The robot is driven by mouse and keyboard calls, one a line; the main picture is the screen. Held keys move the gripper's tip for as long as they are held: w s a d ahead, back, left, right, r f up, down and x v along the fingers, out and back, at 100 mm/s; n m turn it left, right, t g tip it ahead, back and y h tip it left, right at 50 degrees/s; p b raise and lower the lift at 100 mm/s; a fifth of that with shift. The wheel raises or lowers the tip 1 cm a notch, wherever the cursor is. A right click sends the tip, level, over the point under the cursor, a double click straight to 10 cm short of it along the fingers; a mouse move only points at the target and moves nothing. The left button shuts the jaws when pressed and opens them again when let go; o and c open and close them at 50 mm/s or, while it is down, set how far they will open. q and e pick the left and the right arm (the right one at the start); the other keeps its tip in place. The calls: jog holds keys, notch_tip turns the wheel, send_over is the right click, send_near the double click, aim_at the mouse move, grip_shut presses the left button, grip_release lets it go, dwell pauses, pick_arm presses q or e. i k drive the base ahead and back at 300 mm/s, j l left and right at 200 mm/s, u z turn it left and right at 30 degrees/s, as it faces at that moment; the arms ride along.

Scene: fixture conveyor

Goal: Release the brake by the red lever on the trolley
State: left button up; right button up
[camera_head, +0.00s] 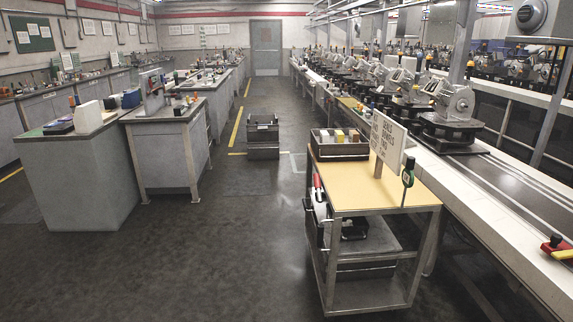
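A trolley (388,194) with a pale yellow top and grey metal legs stands right of centre, beside the conveyor. A small red piece (318,188), which looks like the red lever, shows at the trolley's left side, just below the top. It is small, and its exact mounting cannot be made out. A handle with a green and black grip (408,172) stands upright at the trolley's right front edge. Neither of my grippers is in view.
The trolley carries a dark bin (340,150) and a white sign (388,139). A conveyor (490,190) with machine fixtures runs along the right; a red and yellow part (557,248) sits on its edge. Dark crates (263,136) stand in the aisle. Floor left of the trolley is clear.

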aim_at(316, 177)
jog(key=i+z, duration=0.15)
jog(key=i, duration=0.55)
jog(key=i+j+z, duration=0.1)
jog(key=i, duration=0.65)
jog(key=i+j+z, duration=0.15)
jog(key=i, duration=0.55)
